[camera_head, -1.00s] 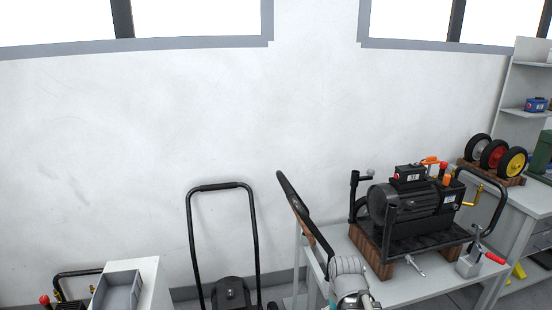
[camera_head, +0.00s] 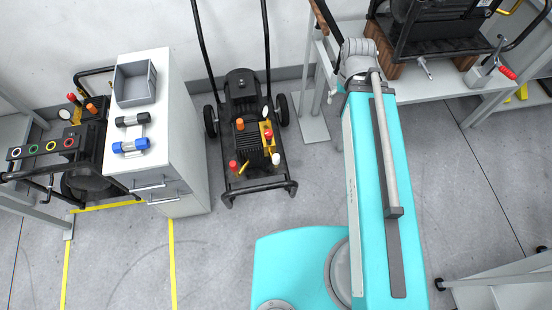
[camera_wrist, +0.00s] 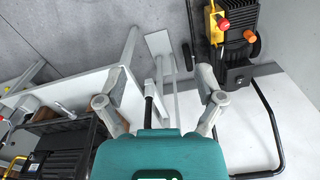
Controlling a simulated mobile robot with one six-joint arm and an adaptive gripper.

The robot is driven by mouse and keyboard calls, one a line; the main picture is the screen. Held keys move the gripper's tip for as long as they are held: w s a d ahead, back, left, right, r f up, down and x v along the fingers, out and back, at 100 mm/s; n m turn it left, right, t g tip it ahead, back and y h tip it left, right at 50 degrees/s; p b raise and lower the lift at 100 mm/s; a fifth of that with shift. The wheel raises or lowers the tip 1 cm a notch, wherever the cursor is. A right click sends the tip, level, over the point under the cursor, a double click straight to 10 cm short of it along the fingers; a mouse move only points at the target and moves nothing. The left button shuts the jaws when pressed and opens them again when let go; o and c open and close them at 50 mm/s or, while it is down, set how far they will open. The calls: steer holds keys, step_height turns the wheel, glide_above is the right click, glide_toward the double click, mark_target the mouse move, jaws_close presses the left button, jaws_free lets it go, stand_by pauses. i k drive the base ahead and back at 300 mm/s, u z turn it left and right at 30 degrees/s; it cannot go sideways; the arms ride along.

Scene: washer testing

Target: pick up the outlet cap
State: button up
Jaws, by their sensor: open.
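A black washer (camera_head: 244,151) on wheels stands on the floor at the middle of the head view. It carries an orange cap (camera_head: 239,124), a red cap (camera_head: 232,166) and a red knob on a yellow block (camera_head: 268,134). I cannot tell which part is the outlet cap. In the wrist view part of this washer shows at top right, with a red knob (camera_wrist: 223,24) and an orange cap (camera_wrist: 249,35). My gripper (camera_wrist: 160,86) is open and empty, its fingers wide apart, with the washer beyond it to the right. The head view does not show my gripper.
A white cabinet (camera_head: 190,185) with a grey bin (camera_head: 135,83) and small blue and black parts stands left of the washer. Another washer (camera_head: 90,140) is farther left. Floor in front of the cabinet is clear.

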mark_target(275, 158)
steer(key=z, duration=0.3)
steer(key=k, duration=0.85)
steer(key=u, duration=0.25)
steer(key=i, duration=0.5)
